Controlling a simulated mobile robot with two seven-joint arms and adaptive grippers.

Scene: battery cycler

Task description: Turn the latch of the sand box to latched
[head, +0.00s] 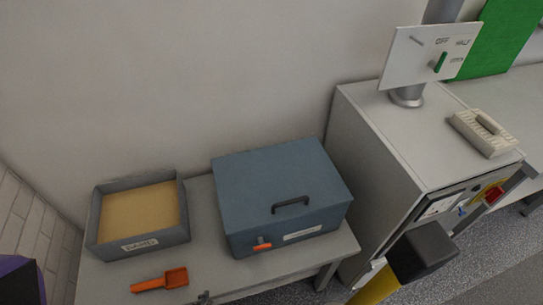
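A blue-grey lidded box (252,190) stands closed on a low grey table, with a dark handle (291,205) on its lid. A small orange latch (262,246) is on its front face, left of a white label (302,233). The orange part lies roughly level; I cannot tell which latch position this is. An open grey tray (139,243) of sand stands to its left, its label too small to read. Neither gripper can be made out. A small dark grey piece (205,298) shows at the bottom edge; I cannot tell what it is.
An orange scoop (161,281) lies in front of the tray on the table (105,278). A tall light cabinet (372,170) stands close right of the box. A yellow post with a black top (422,252) rises in front of the cabinet. A purple-black shape (20,280) fills the lower left corner.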

